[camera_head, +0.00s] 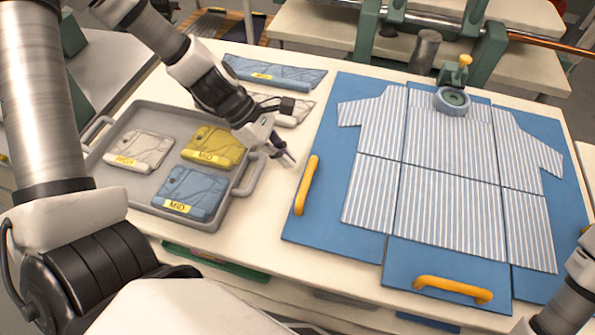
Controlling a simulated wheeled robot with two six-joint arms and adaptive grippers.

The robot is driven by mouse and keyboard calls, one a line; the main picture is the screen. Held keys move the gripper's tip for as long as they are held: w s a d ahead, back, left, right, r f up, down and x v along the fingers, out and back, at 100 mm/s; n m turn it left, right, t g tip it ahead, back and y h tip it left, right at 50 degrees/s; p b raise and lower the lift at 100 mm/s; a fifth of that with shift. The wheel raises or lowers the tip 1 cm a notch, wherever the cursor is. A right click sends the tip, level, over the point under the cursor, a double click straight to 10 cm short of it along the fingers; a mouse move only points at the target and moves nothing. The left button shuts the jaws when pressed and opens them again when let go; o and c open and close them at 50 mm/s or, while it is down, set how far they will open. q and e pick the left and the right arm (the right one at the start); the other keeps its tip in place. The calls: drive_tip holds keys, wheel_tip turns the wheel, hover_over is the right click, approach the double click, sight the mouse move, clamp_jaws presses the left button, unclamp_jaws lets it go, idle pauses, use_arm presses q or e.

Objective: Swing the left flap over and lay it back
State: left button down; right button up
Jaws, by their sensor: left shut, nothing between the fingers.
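A blue folding board (332,205) lies flat on the table with a blue-and-white striped shirt (445,190) spread face up over its panels. The left flap carries a yellow handle (306,186) on its left edge. My left gripper (288,160) is shut and empty, just left of that handle's upper end and apart from it. My right arm (567,308) shows only in part at the lower right corner; its gripper is out of view. A second yellow handle (453,289) is on the board's bottom flap.
A grey tray (228,205) at left holds folded garments: white (140,148), yellow (214,147) and blue (188,190). A folded blue garment (275,72) lies behind. A round clamp (453,98) sits at the shirt's collar. A copper rail (545,42) runs behind.

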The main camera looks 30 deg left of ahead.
use_arm(q)
drive_tip(key=b+x, duration=0.3)
drive_tip(key=x, duration=0.1)
drive_tip(key=shift+f+b, duration=0.1)
drive_tip(key=shift+b, duration=0.25)
drive_tip(key=shift+d, duration=0.2)
use_arm(e)
wheel_tip(320, 180, down, 6)
drive_tip(key=shift+r, duration=0.2)
